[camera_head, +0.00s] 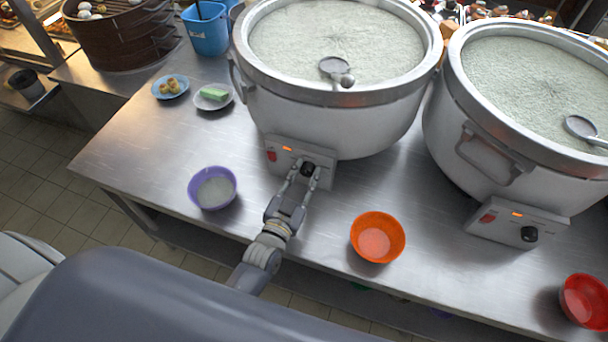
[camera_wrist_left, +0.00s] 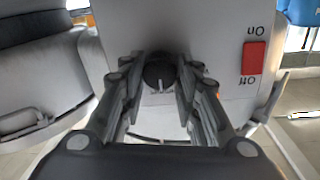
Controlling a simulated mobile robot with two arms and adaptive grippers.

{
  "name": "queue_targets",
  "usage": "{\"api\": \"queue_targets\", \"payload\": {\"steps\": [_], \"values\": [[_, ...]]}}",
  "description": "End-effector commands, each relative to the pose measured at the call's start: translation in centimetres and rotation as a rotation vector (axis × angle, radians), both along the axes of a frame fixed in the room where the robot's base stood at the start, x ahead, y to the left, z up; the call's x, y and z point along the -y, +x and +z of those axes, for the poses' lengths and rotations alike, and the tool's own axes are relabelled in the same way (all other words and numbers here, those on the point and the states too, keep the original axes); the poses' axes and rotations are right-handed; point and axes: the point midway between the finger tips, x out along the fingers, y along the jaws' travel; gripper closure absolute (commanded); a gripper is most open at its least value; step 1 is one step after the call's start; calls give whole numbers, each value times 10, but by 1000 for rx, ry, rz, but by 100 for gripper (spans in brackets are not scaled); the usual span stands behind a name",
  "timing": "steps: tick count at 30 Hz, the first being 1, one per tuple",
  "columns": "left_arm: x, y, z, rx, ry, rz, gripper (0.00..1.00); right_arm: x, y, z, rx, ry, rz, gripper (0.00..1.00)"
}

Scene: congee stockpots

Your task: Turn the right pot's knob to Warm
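The right pot (camera_head: 480,165) is a large steel pot of congee. Its black knob (camera_head: 529,234) is on the front panel, right of a red switch (camera_head: 487,217); its setting is too small to read. My left gripper (camera_head: 306,168) is at the left pot (camera_head: 330,115) instead, with one finger on each side of that pot's black knob (camera_wrist_left: 160,72). The fingers stand apart around this knob; firm contact cannot be made out. The knob's white mark points down in the left wrist view. My right gripper is out of view.
A purple bowl (camera_head: 212,188) stands left of my left gripper. An orange bowl (camera_head: 377,237) stands between the pots' panels, near the front edge. A red bowl (camera_head: 585,301) is at far right. The steel counter (camera_head: 425,205) is clear between the orange bowl and right pot.

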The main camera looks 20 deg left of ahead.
Motion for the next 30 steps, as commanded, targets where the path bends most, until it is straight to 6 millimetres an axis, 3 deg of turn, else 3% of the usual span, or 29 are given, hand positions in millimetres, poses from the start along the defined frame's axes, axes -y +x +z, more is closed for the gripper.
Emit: {"api": "queue_targets", "payload": {"steps": [14, 30], "values": [[0, 0, 0, -2, -60, -1, 94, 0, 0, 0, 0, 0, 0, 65], [-1, 0, -1, -16, -498, -2, 94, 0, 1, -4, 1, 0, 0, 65]]}}
